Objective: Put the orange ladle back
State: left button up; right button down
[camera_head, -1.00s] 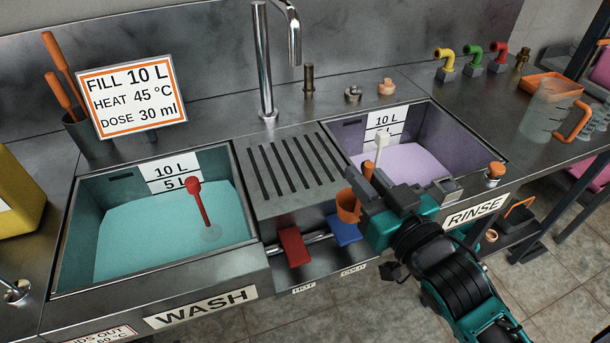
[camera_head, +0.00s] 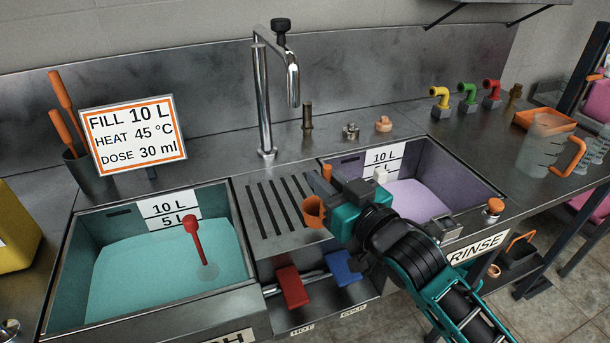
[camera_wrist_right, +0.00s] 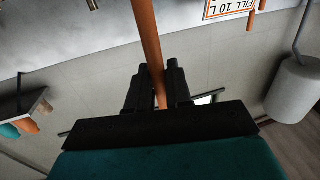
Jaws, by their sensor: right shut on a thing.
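The orange ladle shows its cup (camera_head: 313,211) over the slotted drainboard (camera_head: 262,222) between the two basins. A short piece of its orange handle stands just above the cup. My right gripper (camera_head: 332,198) is shut on the ladle. In the right wrist view the orange handle (camera_wrist_right: 148,45) runs between the fingers (camera_wrist_right: 158,88) and out of the top of the picture. Whether the cup touches the drainboard is hard to tell. My left gripper is not in view.
The wash basin (camera_head: 240,245) holds teal liquid and a red upright tool (camera_head: 198,240). The rinse basin (camera_head: 455,165) holds lilac liquid. A dark holder (camera_head: 88,178) with orange-handled tools stands at the left behind a sign (camera_head: 132,135). A tall tap (camera_head: 263,95) rises behind the drainboard.

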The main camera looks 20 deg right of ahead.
jog(key=w+a+f, duration=0.1)
jog(key=w+f, duration=0.2)
jog(key=w, duration=0.3)
jog(key=shift+a+f, duration=0.25)
jog(key=shift+a, duration=0.05)
jog(key=shift+w, duration=0.1)
jog(key=shift+f, duration=0.2)
jog(key=c, duration=1)
grip_release()
jog(key=shift+c, duration=0.2)
jog(key=shift+r, duration=0.1)
